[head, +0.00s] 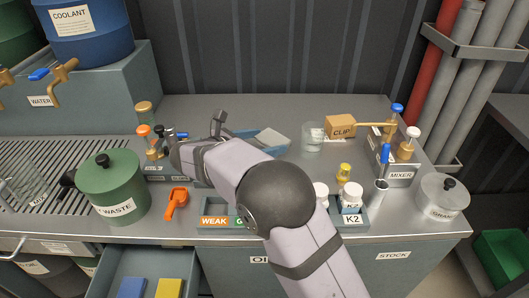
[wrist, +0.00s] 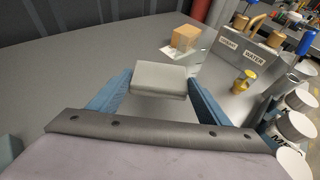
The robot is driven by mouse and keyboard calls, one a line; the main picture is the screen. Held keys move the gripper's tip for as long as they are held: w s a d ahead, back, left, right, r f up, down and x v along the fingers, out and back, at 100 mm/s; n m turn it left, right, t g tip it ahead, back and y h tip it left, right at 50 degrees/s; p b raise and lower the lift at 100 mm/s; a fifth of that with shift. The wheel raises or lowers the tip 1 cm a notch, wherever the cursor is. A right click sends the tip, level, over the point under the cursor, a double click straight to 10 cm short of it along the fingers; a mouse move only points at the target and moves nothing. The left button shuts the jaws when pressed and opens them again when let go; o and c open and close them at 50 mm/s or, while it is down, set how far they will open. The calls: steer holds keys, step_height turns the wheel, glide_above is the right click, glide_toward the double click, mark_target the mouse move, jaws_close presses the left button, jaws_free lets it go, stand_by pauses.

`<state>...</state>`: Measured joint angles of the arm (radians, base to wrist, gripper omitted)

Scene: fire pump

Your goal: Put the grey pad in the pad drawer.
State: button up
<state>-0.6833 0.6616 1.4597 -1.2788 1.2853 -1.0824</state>
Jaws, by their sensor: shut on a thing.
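The grey pad (wrist: 160,78) is held between the blue fingers of my gripper (wrist: 158,88) in the wrist view. In the head view the pad (head: 275,138) shows at the tip of my gripper (head: 262,139), over the rear middle of the bench. Whether it touches the bench I cannot tell. An open drawer (head: 188,262) at the lower left of the head view holds a blue pad (head: 132,288) and a yellow pad (head: 169,288). The drawer's front is out of view.
A green waste pot (head: 112,190) and an orange scoop (head: 176,203) stand on the bench above the drawer. A CLIP box (head: 340,126), a glass beaker (head: 312,140) and a mixer (head: 398,165) are to the right. My arm hides the bench's front middle.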

steer(key=shift+r, duration=2.25)
step_height(320, 180, up, 13)
steer(key=p, duration=1.3)
steer(key=shift+r+p, duration=0.2)
steer(key=shift+p, duration=0.1)
steer(key=b, duration=1)
glide_above(264, 146)
steer(key=f, duration=1.2)
steer(key=shift+s+d+f, duration=0.1)
steer(key=shift+d+f, duration=0.1)
steer(key=shift+f, duration=0.55)
steer(key=shift+a+p, duration=0.15)
steer(key=shift+p, duration=0.25)
steer(key=shift+f+p, duration=0.45)
steer(key=shift+f, duration=4.45)
